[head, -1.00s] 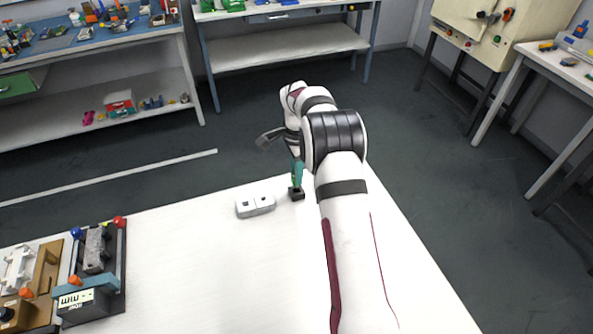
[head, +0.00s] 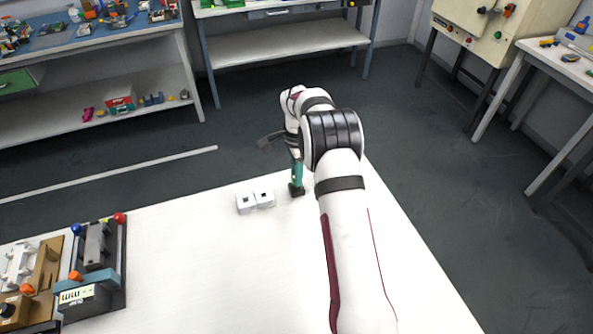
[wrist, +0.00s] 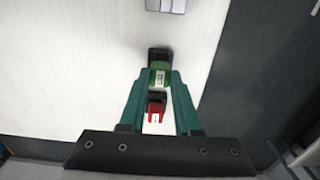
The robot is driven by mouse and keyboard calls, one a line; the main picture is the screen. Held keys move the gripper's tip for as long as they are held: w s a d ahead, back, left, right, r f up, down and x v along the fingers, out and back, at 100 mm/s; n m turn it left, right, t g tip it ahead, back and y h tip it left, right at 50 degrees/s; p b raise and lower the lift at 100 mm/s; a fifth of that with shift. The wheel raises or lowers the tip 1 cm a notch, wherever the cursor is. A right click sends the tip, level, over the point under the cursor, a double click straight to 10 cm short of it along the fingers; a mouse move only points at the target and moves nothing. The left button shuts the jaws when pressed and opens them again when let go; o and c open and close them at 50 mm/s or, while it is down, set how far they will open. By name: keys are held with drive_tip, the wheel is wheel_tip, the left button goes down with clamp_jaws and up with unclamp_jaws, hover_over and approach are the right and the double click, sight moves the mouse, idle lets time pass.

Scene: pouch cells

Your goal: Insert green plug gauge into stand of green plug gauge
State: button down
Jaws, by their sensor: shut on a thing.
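My gripper (wrist: 161,78) has two teal fingers, shut on the green plug gauge (wrist: 160,76), which carries a pale label. A red part (wrist: 155,104) shows between the fingers, nearer the palm; I cannot tell whether it belongs to the gauge. A dark block (wrist: 159,54), apparently the stand, shows just beyond the fingertips. In the head view my gripper (head: 297,167) points down over this dark block (head: 297,190) on the white table. The gauge's lower end is hidden, so I cannot tell whether it is inside the stand or only above it.
A fixture with coloured knobs (head: 95,260) is at the table's left. The white table (head: 210,270) is clear between. Its far edge lies close behind the gripper.

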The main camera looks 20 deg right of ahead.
drive_tip(key=shift+f, duration=0.6)
drive_tip(key=c, duration=0.5)
unclamp_jaws()
drive_tip(key=shift+c, duration=0.2)
wheel_tip(320, 180, up, 16)
drive_tip(key=shift+f, duration=0.1)
